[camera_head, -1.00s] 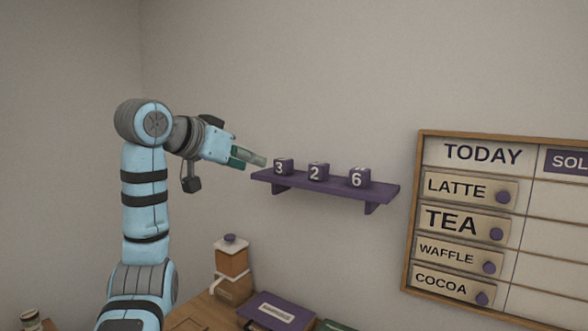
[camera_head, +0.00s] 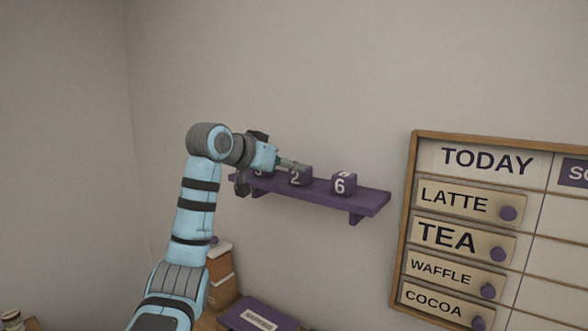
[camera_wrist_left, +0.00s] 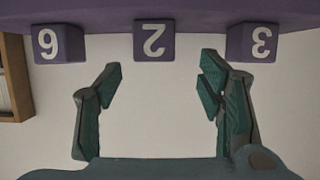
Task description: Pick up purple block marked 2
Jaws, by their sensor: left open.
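The purple block marked 2 (camera_head: 300,177) stands on a purple wall shelf (camera_head: 325,193), between block 3 (camera_head: 262,172) and block 6 (camera_head: 344,184). My left gripper (camera_head: 295,165) is at the shelf beside block 2 and partly covers block 3 in the head view. In the left wrist view, which is upside down, block 2 (camera_wrist_left: 154,41) sits ahead of the gap between my open left fingers (camera_wrist_left: 160,80). Block 3 (camera_wrist_left: 254,43) and block 6 (camera_wrist_left: 59,44) are to either side there. The fingers are empty. My right gripper is not in view.
A menu board (camera_head: 410,220) hangs on the wall to the right of the shelf. Below are a wooden grinder-like box (camera_head: 220,270) and a purple book-like item (camera_head: 258,318). The wall above the shelf is bare.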

